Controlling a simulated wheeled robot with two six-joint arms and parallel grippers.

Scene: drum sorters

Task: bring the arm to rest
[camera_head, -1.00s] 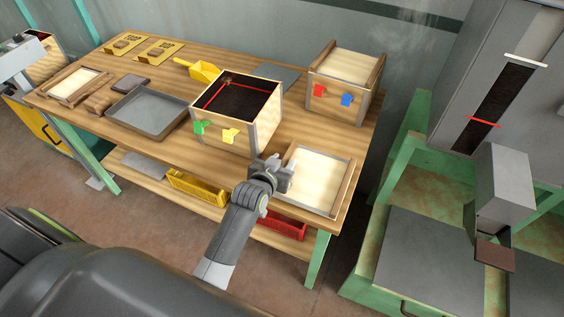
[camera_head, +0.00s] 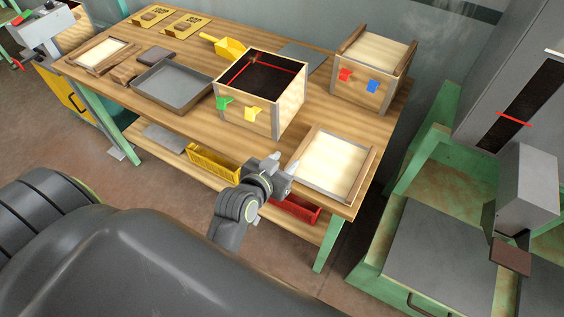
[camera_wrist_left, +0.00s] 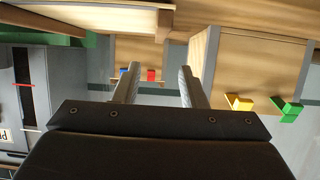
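My left gripper (camera_head: 283,174) is at the table's front edge, just left of the front tray with a pale base. In the left wrist view, its two fingers (camera_wrist_left: 157,88) stand apart with nothing between them, so it is open and empty. My right gripper is not in view.
The wooden table (camera_head: 190,125) holds a dark-filled box (camera_head: 288,118) with green and yellow tabs, and a box (camera_head: 345,97) with red and blue tabs. The pale tray (camera_head: 369,165), grey tray (camera_head: 140,86) and yellow scoop (camera_head: 229,48) are also there. Yellow (camera_head: 212,164) and red bins (camera_head: 298,209) sit below.

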